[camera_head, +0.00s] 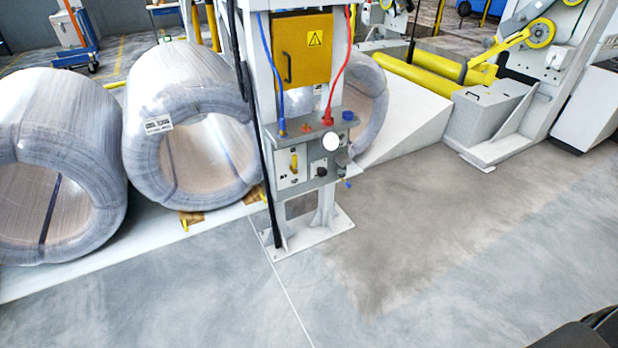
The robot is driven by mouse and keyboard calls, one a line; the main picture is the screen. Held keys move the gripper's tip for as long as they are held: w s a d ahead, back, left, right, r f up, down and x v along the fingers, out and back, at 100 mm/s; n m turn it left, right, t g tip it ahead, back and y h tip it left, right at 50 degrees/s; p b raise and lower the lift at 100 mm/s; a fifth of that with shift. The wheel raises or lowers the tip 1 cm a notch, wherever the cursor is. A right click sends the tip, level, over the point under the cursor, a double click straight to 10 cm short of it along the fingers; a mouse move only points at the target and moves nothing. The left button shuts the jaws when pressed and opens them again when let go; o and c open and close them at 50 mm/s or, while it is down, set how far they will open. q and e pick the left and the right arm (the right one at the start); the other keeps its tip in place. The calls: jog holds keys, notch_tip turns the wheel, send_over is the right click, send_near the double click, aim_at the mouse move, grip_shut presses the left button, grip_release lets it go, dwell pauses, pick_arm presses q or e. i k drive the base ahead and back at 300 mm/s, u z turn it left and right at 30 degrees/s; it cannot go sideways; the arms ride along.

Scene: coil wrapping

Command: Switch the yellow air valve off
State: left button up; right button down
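The yellow air valve (294,163) is a small upright yellow lever on the front of a grey control panel (307,179). The panel is mounted on a white post in the middle of the view. A black round knob (322,144) and a white round gauge face (331,141) sit to the right of the lever. A blue hose (272,70) and a red hose (340,72) run down to the panel top. Neither gripper can be made out. A dark shape at the bottom right corner is probably part of me.
Large wrapped coils (190,125) lie on a low white platform left of and behind the post. A yellow cabinet (302,50) with a warning sign hangs above the panel. The post's base plate (312,237) is on the floor. The concrete floor in front is clear.

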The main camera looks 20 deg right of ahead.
aim_at(294, 163)
jog(key=u, duration=0.3)
jog(key=i, duration=1.05)
jog(key=u, duration=0.1)
